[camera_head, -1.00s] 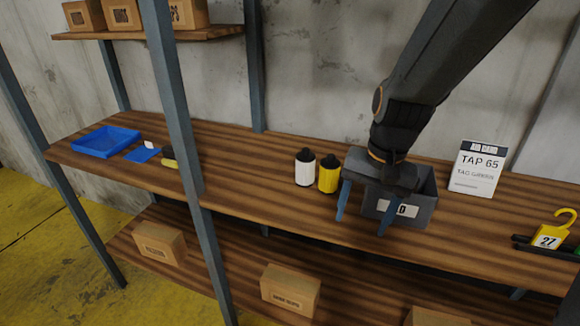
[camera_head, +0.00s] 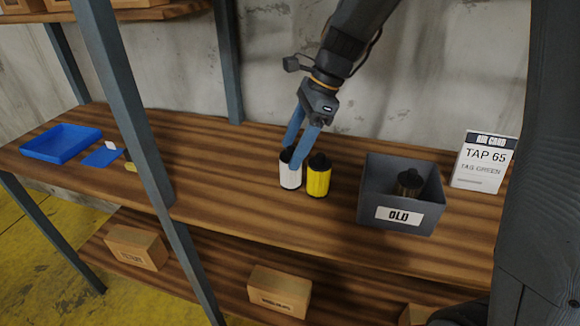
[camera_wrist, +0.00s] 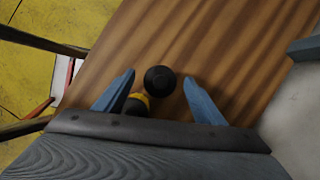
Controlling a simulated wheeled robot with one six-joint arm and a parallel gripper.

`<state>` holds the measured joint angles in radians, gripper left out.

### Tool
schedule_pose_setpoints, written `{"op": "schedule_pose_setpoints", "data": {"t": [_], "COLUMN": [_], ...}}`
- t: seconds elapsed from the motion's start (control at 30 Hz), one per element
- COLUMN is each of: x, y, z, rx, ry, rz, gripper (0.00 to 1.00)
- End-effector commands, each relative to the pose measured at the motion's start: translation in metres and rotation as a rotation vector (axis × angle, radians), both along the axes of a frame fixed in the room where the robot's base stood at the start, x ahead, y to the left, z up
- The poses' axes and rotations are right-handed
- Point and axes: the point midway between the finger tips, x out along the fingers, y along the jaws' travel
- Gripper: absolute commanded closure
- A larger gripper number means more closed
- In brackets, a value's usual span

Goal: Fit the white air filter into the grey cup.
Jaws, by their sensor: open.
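The white air filter (camera_head: 290,177) stands upright on the upper wooden shelf in the head view. It has a black cap, which shows from above in the wrist view (camera_wrist: 160,79). My gripper (camera_head: 292,160) points down at the white filter, with its blue fingers open at the filter's top. In the wrist view my gripper (camera_wrist: 159,80) has one finger on each side of the black cap, with gaps between. Whether a finger touches the filter I cannot tell. I cannot make out a grey cup in either view.
A yellow filter (camera_head: 318,180) stands close right of the white one. A grey bin marked OLD (camera_head: 365,190) holds a dark filter (camera_head: 409,181). A sign card (camera_head: 484,162) stands right of it. A blue tray (camera_head: 62,143) lies at left, beyond a shelf post (camera_head: 128,105).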

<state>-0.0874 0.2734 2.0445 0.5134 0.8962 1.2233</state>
Motion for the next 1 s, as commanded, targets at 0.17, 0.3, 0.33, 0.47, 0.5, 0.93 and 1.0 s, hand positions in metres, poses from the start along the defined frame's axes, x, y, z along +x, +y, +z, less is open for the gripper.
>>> {"op": "schedule_pose_setpoints", "data": {"t": [0.17,0.3,0.33,0.47,0.5,0.93,1.0], "x": [-0.002,-0.003,-0.003,-0.003,-0.003,-0.002,-0.002], "y": [0.008,0.017,0.019,0.023,0.024,0.024,0.024], "z": [-0.018,-0.037,-0.04,-0.05,-0.051,-0.051,-0.051], "rx": [-0.001,-0.001,-0.001,-0.001,-0.001,-0.001,-0.001], "ry": [0.005,0.004,0.003,0.001,0.001,-0.001,-0.001], "rz": [0.002,0.003,0.002,0.003,0.004,0.004,0.005], "gripper": [0.37,0.37,0.37,0.37,0.37,0.74,0.85]}}
